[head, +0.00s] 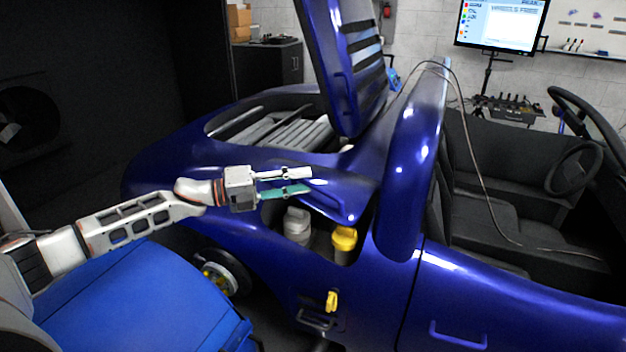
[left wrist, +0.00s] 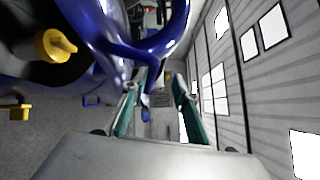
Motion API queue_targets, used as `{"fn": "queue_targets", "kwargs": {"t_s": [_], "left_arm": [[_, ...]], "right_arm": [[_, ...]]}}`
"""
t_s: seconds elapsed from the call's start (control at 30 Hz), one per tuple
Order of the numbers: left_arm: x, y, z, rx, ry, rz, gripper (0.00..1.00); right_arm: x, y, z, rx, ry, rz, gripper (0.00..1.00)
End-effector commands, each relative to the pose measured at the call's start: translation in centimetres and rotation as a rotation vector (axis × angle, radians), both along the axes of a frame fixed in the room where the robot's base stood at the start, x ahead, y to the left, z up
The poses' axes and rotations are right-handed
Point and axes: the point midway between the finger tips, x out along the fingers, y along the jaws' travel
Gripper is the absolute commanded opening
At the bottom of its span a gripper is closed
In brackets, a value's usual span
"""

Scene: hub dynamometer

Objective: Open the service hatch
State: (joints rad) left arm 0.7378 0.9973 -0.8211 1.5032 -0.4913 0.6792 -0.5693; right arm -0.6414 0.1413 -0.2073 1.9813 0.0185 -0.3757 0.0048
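The blue car's service hatch (head: 343,203) appears to be the small blue panel on the body side, tilted up above an opening. A white-capped container (head: 297,225) and a yellow cap (head: 344,238) show in that opening. The yellow cap also shows in the left wrist view (left wrist: 55,45). My left gripper (head: 305,181) is at the hatch's upper left, its two fingers apart with nothing seen between them. In the left wrist view its teal-padded fingers (left wrist: 160,88) are spread below a curved blue edge. I cannot tell whether they touch the hatch. My right gripper is out of view.
A large louvred blue lid (head: 345,65) stands raised behind the hatch. A yellow part (head: 331,301) sits low on the car's side near a handle (head: 315,321). A cable (head: 470,130) runs over the body into the cockpit. A monitor (head: 502,24) stands behind.

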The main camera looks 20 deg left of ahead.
Motion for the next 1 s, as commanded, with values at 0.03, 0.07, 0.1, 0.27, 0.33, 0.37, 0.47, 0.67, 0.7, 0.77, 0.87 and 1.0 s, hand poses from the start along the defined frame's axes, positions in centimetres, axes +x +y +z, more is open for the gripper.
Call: {"fn": "queue_targets", "kwargs": {"t_s": [0.03, 0.07, 0.1, 0.27, 0.33, 0.37, 0.47, 0.67, 0.7, 0.77, 0.87, 1.0], "left_arm": [[-0.7, 1.1, 0.1, 0.001, 0.001, 0.002, 0.26], [-1.1, 1.6, 0.0, 0.000, 0.002, 0.002, 0.26], [-1.6, 2.3, 0.0, 0.001, 0.002, 0.002, 0.26], [-3.3, 4.5, 0.0, 0.001, 0.001, 0.002, 0.26], [-3.8, 5.2, 0.0, 0.001, 0.002, 0.002, 0.26], [-4.0, 5.5, 0.0, 0.000, 0.001, 0.002, 0.26], [-4.4, 6.0, 0.0, 0.001, 0.000, 0.001, 0.26], [-4.6, 6.3, 0.1, 0.000, -0.002, 0.001, 0.26], [-4.6, 6.3, 0.1, 0.000, -0.002, 0.001, 0.26], [-4.6, 6.3, 0.1, 0.000, -0.002, 0.001, 0.26], [-4.6, 6.3, 0.1, 0.000, -0.001, 0.001, 0.26], [-4.6, 6.3, 0.0, 0.000, -0.001, 0.001, 0.26]], "right_arm": [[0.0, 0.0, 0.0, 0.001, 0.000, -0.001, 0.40], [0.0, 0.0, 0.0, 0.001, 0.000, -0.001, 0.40], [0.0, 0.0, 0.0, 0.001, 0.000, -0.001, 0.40], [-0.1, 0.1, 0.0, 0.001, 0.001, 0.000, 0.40], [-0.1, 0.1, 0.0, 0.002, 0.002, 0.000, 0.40], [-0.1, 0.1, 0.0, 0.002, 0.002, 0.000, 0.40], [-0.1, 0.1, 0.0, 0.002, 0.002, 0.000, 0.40], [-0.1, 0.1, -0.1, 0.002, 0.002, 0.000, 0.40], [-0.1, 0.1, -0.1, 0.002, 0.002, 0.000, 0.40], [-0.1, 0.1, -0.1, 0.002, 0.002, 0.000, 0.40], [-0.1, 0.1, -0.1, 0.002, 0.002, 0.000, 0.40], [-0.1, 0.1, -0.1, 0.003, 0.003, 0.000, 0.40]]}}
